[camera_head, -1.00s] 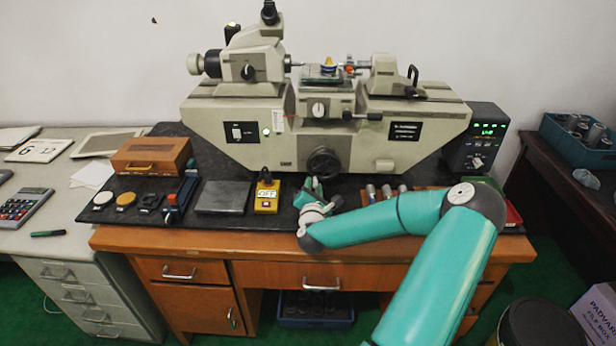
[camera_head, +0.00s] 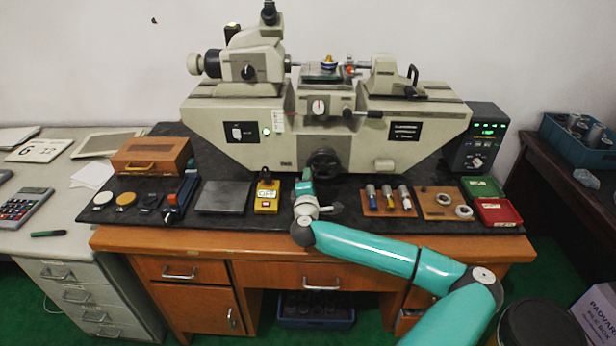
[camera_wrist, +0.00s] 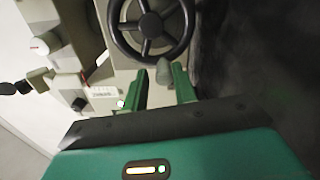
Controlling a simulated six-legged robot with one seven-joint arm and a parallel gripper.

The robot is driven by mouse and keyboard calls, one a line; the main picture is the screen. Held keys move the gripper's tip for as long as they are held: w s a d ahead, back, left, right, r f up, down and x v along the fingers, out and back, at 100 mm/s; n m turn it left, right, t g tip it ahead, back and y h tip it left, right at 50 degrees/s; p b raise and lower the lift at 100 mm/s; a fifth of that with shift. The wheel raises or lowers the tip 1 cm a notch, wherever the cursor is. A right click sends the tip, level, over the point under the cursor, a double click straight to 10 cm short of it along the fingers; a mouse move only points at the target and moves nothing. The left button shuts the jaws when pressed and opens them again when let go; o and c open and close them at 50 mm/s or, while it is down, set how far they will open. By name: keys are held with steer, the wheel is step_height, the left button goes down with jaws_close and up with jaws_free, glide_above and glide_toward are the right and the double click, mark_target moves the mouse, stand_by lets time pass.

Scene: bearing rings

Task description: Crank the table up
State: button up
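The black handwheel (camera_head: 323,162) sits on the front of the beige measuring machine (camera_head: 230,125). In the wrist view the spoked handwheel (camera_wrist: 150,22) fills the top middle, with a grey crank handle (camera_wrist: 163,72) at its lower rim. My gripper (camera_wrist: 160,80) is open. Its green fingers lie either side of the handle's near end, with a visible gap on the left; whether either finger touches it is unclear. In the head view my gripper (camera_head: 305,182) is just below and left of the handwheel. The small table (camera_head: 325,73) is on top of the machine's middle column.
A yellow OFF box (camera_head: 267,197) stands left of my gripper. A wooden rack of cylinders (camera_head: 388,201), a board with rings (camera_head: 445,204), and green (camera_head: 482,188) and red (camera_head: 497,212) trays lie to the right.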

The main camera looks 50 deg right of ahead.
steer(key=shift+m, duration=0.5)
steer(key=shift+r+v, duration=0.2)
steer(key=shift+v, duration=4.05)
